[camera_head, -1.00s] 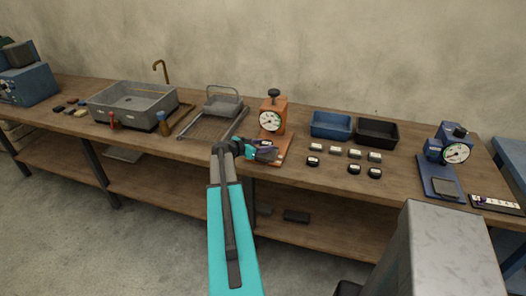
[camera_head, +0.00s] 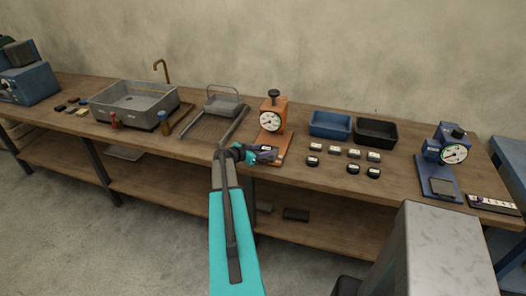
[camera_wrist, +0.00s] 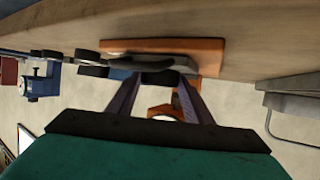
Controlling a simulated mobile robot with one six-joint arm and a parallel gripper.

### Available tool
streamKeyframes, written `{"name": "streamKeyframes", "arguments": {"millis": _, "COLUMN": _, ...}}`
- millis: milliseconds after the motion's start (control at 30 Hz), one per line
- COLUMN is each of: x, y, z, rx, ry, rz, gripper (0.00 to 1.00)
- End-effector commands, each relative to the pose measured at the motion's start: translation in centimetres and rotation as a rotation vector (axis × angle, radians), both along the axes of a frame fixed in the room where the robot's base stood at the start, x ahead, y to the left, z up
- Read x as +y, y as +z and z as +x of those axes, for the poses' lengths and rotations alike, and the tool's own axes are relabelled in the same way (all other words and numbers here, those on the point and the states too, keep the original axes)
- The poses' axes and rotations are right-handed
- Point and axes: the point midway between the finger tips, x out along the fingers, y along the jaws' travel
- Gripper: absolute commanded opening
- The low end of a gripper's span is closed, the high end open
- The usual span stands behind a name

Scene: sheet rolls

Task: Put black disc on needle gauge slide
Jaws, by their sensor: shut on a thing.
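The orange needle gauge (camera_head: 271,118) with a round white dial stands on the bench near the middle. Its orange base (camera_head: 284,150) extends toward the front edge. In the wrist view the base (camera_wrist: 205,52) appears at the top, with a grey slide plate (camera_wrist: 140,60) along it. My gripper (camera_head: 264,154) is over the front of this base. In the wrist view its fingers (camera_wrist: 160,82) are shut on a small black disc (camera_wrist: 160,77), close against the slide plate. I cannot tell whether disc and plate touch. My gripper partly hides the slide in the head view.
A blue dial gauge (camera_head: 438,150) is farther right.

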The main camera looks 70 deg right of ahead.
Motion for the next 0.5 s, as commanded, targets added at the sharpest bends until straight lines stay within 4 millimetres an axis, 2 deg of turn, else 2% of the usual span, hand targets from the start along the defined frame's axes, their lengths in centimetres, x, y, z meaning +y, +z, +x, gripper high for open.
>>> {"name": "streamKeyframes", "arguments": {"millis": 167, "x": 0.0, "y": -0.26, "z": -0.01, "rx": 0.0, "ry": 0.0, "rz": 0.0, "gripper": 0.23}}
{"name": "streamKeyframes", "arguments": {"millis": 200, "x": 0.01, "y": -0.17, "z": -0.02, "rx": 0.0, "ry": 0.0, "rz": 0.0, "gripper": 0.53}}
{"name": "streamKeyframes", "arguments": {"millis": 267, "x": 0.01, "y": -0.16, "z": -0.01, "rx": 0.0, "ry": 0.0, "rz": 0.0, "gripper": 0.63}}
{"name": "streamKeyframes", "arguments": {"millis": 500, "x": 0.01, "y": -0.16, "z": -0.01, "rx": 0.0, "ry": 0.0, "rz": 0.0, "gripper": 0.65}}
